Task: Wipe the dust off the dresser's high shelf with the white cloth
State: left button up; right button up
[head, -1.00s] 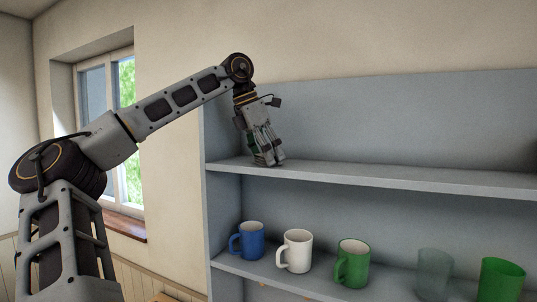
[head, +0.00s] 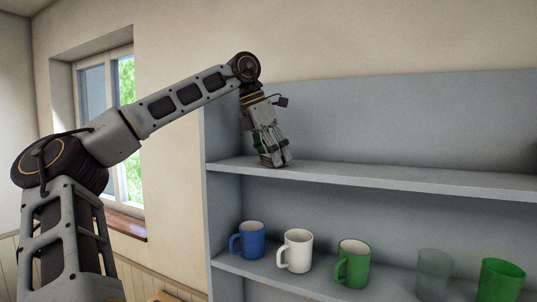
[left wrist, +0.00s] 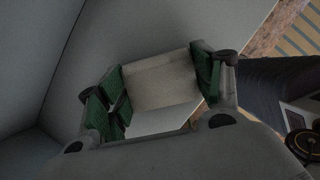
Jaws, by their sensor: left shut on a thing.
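The high shelf (head: 400,181) of the grey-blue dresser runs across the right part of the head view. My left gripper (head: 275,161) points down at its left end, with its fingertips at the shelf top. In the left wrist view my left gripper (left wrist: 158,82) has green finger pads on either side of a pale, off-white piece, the white cloth (left wrist: 160,78). It is shut on the cloth. The cloth is hidden behind the fingers in the head view. I cannot make out any dust on the shelf. My right gripper is not in view.
On the lower shelf stand a blue mug (head: 250,240), a white mug (head: 297,251), a green mug (head: 351,264), a clear glass (head: 433,272) and a green glass (head: 501,280). The visible high shelf right of my gripper is clear. A window (head: 127,150) is at left.

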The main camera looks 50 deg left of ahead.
aim_at(307, 167)
pick_arm(q)
jog(key=shift+w+d, duration=0.35)
jog(key=shift+d, duration=0.35)
jog(key=shift+w+d, duration=0.3)
jog(key=shift+d, duration=0.25)
jog(key=shift+w+d+f, duration=0.1)
jog(key=shift+w+d, duration=0.1)
jog(key=shift+d, duration=0.25)
jog(key=shift+w+d+f, duration=0.1)
jog(key=shift+w+d, duration=0.1)
jog(key=shift+d, duration=0.25)
jog(key=shift+d+f, duration=0.1)
jog(key=shift+w+d, duration=0.1)
jog(key=shift+d, duration=0.05)
jog(key=shift+w+d, duration=0.35)
jog(key=shift+d, duration=0.3)
jog(key=shift+w+d, duration=0.35)
jog(key=shift+d, duration=0.25)
jog(key=shift+d, duration=0.1)
jog(key=shift+w+d+r, duration=0.15)
jog(key=shift+w+d, duration=0.35)
jog(key=shift+d, duration=0.2)
jog(key=shift+w+d+r, duration=0.15)
jog(key=shift+w+d, duration=0.35)
jog(key=shift+d, duration=0.2)
